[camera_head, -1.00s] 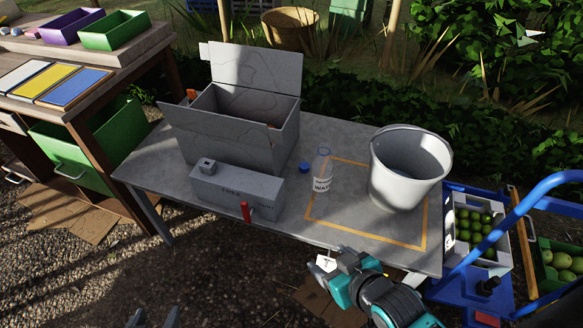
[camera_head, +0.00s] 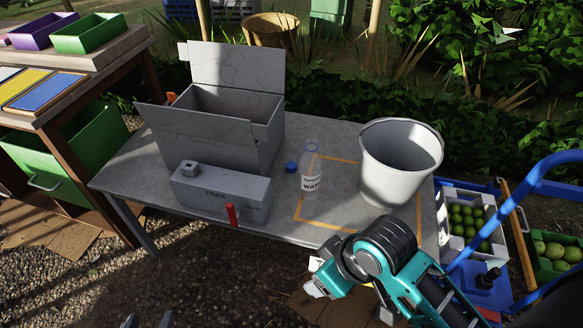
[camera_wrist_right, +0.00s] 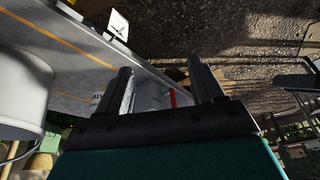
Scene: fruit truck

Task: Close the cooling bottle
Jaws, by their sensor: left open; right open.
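A clear bottle (camera_head: 311,168) with a white WATER label stands upright on the grey table, and its top appears to have no cap on it. A small blue cap (camera_head: 291,167) lies on the table just left of the bottle. My left gripper (camera_head: 148,321) shows only its two separated fingertips at the bottom edge, open and away from the table. My right gripper is near the table's front edge, its fingers hard to make out in the head view. In the right wrist view my right gripper (camera_wrist_right: 163,80) is open, with nothing visible held between its fingers.
A grey bucket (camera_head: 397,160) stands right of the bottle, partly over an orange taped outline (camera_head: 330,228). A large open grey box (camera_head: 215,135) and a smaller grey box (camera_head: 220,192) with a red handle (camera_head: 231,214) stand to the left. Fruit crates (camera_head: 468,226) are at right.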

